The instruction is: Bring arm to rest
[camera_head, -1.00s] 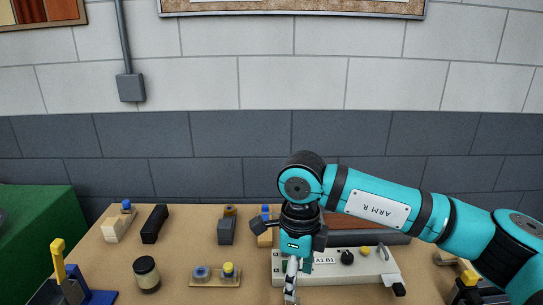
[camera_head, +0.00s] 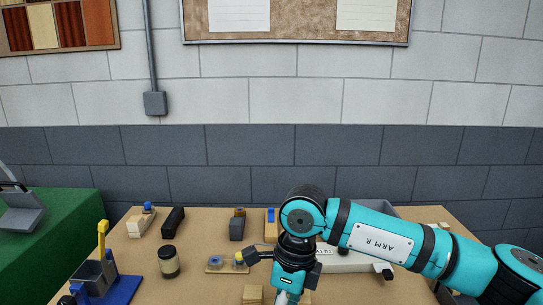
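My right arm, teal and marked ARM R, comes in from the right and bends down over the bench (camera_head: 215,285). My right gripper (camera_head: 284,297) points down near the front of the view, at its bottom edge. Its fingertips are cut off or too small to show whether they are open or shut. It hides the left part of a white box with a dark knob (camera_head: 345,262). My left arm and gripper are not in view.
A dark jar (camera_head: 168,262), a small tray (camera_head: 215,267), and several blocks and tools lie on the bench. A blue stand with a yellow handle (camera_head: 122,290) is front left. A green surface (camera_head: 60,240) with a grey device (camera_head: 22,212) stands at the left.

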